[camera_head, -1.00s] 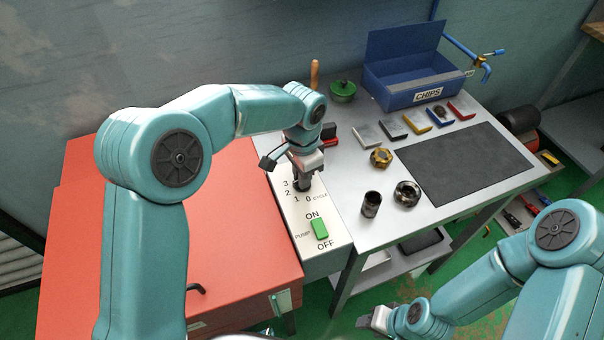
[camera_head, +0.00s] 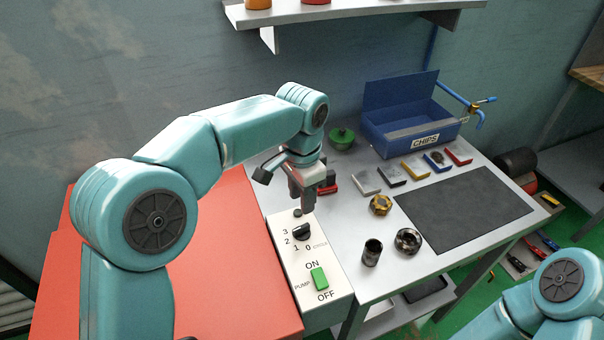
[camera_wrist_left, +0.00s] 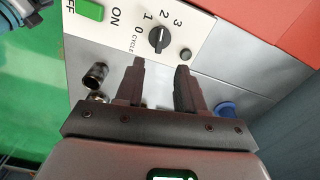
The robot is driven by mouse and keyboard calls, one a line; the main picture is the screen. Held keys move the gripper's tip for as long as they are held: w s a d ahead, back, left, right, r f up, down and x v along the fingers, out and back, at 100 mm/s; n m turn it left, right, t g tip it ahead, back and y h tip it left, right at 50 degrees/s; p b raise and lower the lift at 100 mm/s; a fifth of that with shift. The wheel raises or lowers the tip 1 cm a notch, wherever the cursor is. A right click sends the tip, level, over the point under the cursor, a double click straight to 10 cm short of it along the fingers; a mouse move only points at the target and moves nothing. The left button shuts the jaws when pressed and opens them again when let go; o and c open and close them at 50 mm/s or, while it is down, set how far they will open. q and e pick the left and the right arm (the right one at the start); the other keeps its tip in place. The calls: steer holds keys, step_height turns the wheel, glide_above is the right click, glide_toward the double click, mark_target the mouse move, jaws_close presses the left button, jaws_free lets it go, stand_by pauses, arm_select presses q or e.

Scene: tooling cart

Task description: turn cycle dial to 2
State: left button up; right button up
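The cycle dial (camera_head: 301,232) is a black knob on the white panel (camera_head: 283,263), with the figures 0 to 3 around it. It also shows in the wrist view (camera_wrist_left: 158,40), where its pale pointer line appears to aim at the 2. My left gripper (camera_head: 306,206) is above the panel's far end, beyond the dial and apart from it. In the wrist view its two fingers (camera_wrist_left: 160,68) are spread with nothing between them. My right gripper is outside both views; only part of that arm shows at lower right.
A green pump switch (camera_head: 319,278) is on the panel's near part. A small dark button (camera_head: 297,212) sits just beyond the dial. A red cabinet top (camera_head: 222,270) lies left; the metal table (camera_head: 340,228) with nuts, blocks and a blue chips bin (camera_head: 412,140) lies right.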

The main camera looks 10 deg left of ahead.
arm_select(q)
step_height(320, 180, up, 6)
steer(key=shift+r+p, duration=0.2)
steer(key=shift+p, duration=0.1)
stand_by(0.4)
